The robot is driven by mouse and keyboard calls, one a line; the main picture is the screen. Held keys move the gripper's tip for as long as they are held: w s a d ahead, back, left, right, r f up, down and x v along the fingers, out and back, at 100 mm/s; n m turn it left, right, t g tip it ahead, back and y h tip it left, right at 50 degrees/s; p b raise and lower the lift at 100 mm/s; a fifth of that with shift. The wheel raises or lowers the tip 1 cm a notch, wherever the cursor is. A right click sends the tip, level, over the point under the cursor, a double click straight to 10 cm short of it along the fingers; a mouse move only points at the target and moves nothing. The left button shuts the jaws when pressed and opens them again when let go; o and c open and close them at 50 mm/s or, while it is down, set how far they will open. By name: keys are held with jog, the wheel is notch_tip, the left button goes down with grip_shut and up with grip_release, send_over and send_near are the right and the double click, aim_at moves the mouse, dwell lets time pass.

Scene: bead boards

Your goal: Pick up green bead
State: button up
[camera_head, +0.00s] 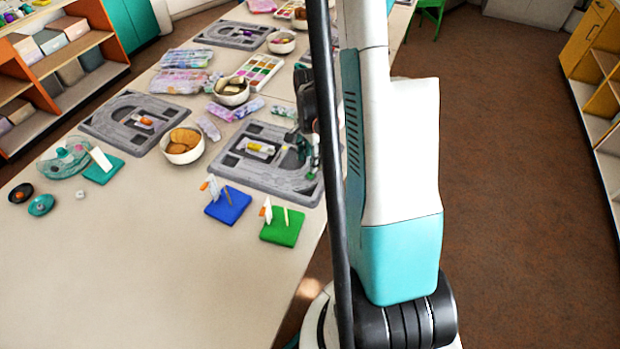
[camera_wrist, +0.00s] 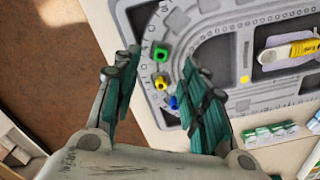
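A yellow bead (camera_wrist: 161,82) and a blue bead (camera_wrist: 174,102) lie along the same curve. My gripper (camera_wrist: 160,62) is open, with its teal fingers apart on both sides of the beads in the picture. I see nothing held. In the head view my gripper (camera_head: 303,143) is over the right side of the near grey board (camera_head: 228,172), partly hidden by my arm.
A yellow-handled tool (camera_wrist: 302,48) lies in the board's recess. The near table is mostly clear.

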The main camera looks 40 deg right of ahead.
aim_at(311, 175)
jog(key=shift+f+b, duration=1.45)
jog(key=shift+f, duration=1.95)
jog(key=shift+r, duration=0.1)
jog(key=shift+c, duration=0.6)
jog(key=c, duration=0.6)
